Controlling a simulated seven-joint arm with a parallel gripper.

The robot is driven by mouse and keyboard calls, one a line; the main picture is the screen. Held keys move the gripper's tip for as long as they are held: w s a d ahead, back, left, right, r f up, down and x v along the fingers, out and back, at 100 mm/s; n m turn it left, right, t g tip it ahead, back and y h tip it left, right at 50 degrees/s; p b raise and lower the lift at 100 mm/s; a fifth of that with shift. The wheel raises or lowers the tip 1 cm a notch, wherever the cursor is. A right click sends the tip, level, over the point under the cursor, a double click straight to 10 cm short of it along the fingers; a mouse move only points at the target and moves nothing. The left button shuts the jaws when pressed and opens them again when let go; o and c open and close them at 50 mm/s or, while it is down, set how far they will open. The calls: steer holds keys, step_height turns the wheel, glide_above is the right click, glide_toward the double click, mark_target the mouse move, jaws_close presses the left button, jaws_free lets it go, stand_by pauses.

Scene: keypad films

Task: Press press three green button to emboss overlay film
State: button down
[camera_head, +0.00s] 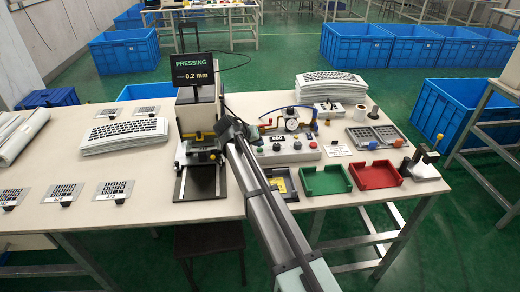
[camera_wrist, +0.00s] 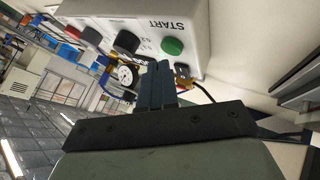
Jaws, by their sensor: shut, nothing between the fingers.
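The green button (camera_wrist: 172,46) sits on a light control box (camera_wrist: 200,30) beside the word START in the wrist view. My gripper (camera_wrist: 160,66) is shut and empty, its two dark fingers together. Its tips appear just below the button in that picture; I cannot tell whether they touch it. In the head view the control box (camera_head: 305,154) stands right of the press (camera_head: 197,110), and my arm crosses its left end. A screen (camera_head: 191,68) above the press reads PRESSING, 0.2 mm. A dark plate (camera_head: 203,184) lies at the front of the press.
A round gauge (camera_head: 292,124) stands behind the control box. Green (camera_head: 326,184) and red (camera_head: 374,178) trays lie right of my arm, with a yellow item (camera_head: 280,183) beside it. Stacked keypad films (camera_head: 125,138) lie left of the press.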

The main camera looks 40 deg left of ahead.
mark_target(258, 150)
steer(key=shift+r, duration=2.9)
